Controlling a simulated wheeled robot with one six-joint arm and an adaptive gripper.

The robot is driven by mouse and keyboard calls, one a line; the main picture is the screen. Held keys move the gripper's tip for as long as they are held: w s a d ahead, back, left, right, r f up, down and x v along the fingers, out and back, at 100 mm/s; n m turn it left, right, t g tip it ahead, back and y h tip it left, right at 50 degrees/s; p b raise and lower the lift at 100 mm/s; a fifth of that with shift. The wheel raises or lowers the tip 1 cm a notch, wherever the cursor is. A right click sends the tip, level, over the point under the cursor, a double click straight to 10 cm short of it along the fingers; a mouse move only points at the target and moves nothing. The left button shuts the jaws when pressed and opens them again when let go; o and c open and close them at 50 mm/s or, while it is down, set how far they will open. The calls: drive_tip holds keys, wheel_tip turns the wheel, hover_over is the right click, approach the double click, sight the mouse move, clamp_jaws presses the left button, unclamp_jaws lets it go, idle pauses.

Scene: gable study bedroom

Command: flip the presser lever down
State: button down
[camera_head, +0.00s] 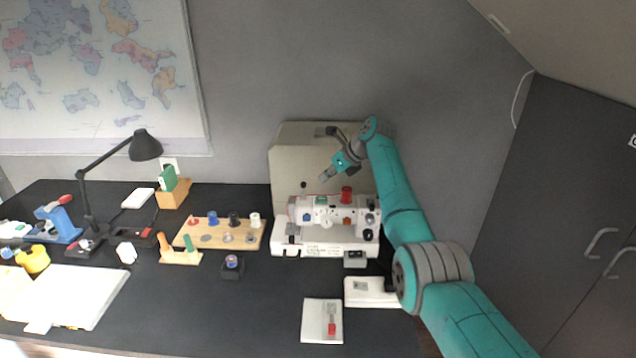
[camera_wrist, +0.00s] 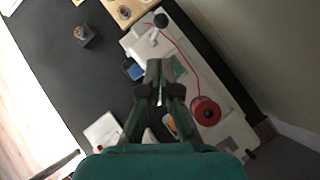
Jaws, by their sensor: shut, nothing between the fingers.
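A white sewing machine (camera_head: 325,247) stands on the dark desk with a red thread spool (camera_head: 347,194) on top. In the wrist view the machine (camera_wrist: 228,133) lies below my gripper, with the red spool (camera_wrist: 205,111) to the right of the fingers and a red thread running from it. My gripper (camera_head: 324,178) is above the machine's left part, apart from it; in the wrist view its fingers (camera_wrist: 159,68) are shut and empty. I cannot make out the presser lever; it is too small or hidden behind the machine's head or my fingers.
A beige case (camera_head: 285,160) stands behind the machine. A wooden spool board (camera_head: 205,240) is to its left, with a small dark spool holder (camera_head: 232,265) in front. A black desk lamp (camera_head: 146,146) stands further left.

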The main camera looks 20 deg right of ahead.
drive_tip(key=w+v, duration=0.1)
drive_tip(key=v, duration=0.7)
drive_tip(key=shift+d, duration=0.3)
drive_tip(key=shift+r, duration=0.1)
